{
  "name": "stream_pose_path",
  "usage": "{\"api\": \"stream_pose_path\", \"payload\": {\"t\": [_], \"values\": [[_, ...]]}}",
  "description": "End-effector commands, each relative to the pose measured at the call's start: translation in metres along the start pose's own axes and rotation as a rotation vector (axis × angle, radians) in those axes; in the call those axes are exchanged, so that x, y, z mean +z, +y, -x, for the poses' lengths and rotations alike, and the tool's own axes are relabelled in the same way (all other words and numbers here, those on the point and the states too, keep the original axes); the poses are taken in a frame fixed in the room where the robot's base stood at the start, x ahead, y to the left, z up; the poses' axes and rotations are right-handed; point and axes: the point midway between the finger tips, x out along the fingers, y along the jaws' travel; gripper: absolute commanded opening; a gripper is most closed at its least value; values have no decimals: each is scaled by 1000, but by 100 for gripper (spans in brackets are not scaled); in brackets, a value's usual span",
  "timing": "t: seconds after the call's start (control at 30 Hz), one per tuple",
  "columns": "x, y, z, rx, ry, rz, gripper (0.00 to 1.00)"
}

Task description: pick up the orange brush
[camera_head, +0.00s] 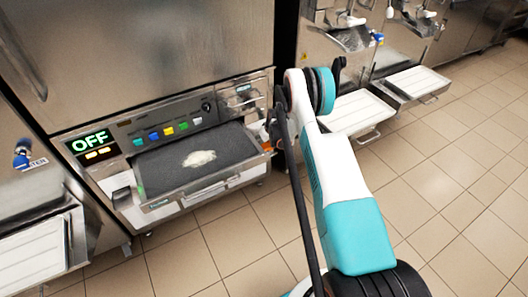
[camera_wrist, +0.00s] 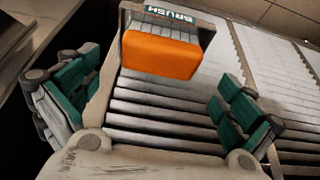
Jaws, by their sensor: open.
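The orange brush (camera_wrist: 160,55) shows in the upper middle of the wrist view as a blocky orange piece. It sits in a metal holder whose plate (camera_wrist: 172,17) reads BRUSH, upside down in this view. My gripper (camera_wrist: 156,92) is open, with one teal-padded finger at left and one at right. The brush lies ahead of the gap between the fingers, and I see no contact with it. In the head view my arm hides most of the gripper, and I cannot make out the brush clearly.
Slatted metal (camera_wrist: 150,128) lies under the brush in the wrist view. White trays (camera_head: 352,111) stand at right. The tiled floor (camera_head: 450,190) is clear.

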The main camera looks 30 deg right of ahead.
Motion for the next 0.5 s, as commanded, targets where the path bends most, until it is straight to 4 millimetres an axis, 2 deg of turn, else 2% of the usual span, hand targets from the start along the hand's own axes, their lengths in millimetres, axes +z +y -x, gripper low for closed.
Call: {"api": "stream_pose_path", "payload": {"t": [0.03,0.13,0.43,0.47,0.5], "values": [[3,0,-13,0,-1,0,100],[3,1,-22,0,-1,0,100],[3,1,-26,1,-1,-1,100],[3,1,-26,1,-1,-1,98],[3,1,-26,1,-1,-1,89]]}}
